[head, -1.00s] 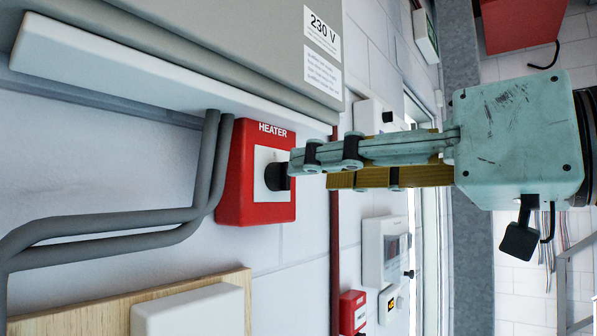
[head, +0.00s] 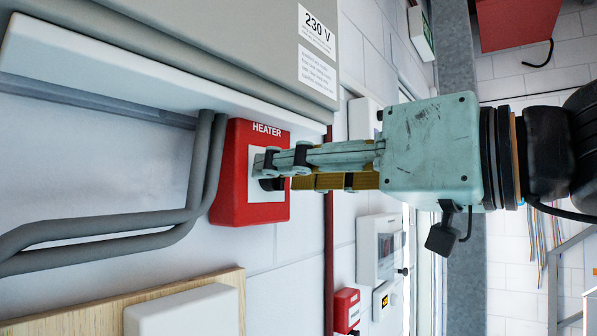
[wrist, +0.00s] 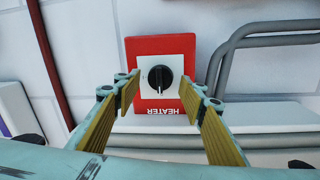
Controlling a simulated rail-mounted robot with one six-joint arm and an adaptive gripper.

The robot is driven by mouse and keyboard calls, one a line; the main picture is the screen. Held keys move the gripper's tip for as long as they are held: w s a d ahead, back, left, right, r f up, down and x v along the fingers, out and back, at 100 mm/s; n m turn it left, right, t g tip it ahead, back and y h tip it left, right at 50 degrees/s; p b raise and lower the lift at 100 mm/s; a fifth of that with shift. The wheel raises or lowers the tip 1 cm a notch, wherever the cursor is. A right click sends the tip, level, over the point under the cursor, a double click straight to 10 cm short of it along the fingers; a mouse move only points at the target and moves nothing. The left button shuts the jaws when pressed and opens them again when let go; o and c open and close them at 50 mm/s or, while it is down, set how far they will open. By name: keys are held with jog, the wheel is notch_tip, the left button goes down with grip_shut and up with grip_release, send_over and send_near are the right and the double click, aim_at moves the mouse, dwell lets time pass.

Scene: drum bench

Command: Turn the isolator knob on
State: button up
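The isolator is a red box (head: 232,195) labelled HEATER, with a white plate, on the wall in the head view. The wrist view shows the box (wrist: 190,46) upside down. Its black knob (wrist: 160,76) has a pale pointer mark towards the HEATER lettering. In the head view my fingers hide most of the knob (head: 268,184). My gripper (head: 266,170) reaches in from the right, its tips at the white plate. In the wrist view my gripper (wrist: 160,92) is open, one finger on each side of the knob, with visible gaps between.
A grey cabinet (head: 220,30) marked 230 V sits just above the isolator. Grey conduits (head: 120,222) run close on its left. A wooden board (head: 110,300) with a white box is below. A dark red pipe (head: 329,230) runs to the right.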

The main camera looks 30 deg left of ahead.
jog(key=shift+a, duration=0.4)
jog(key=shift+c, duration=0.7)
jog(key=c, duration=0.7)
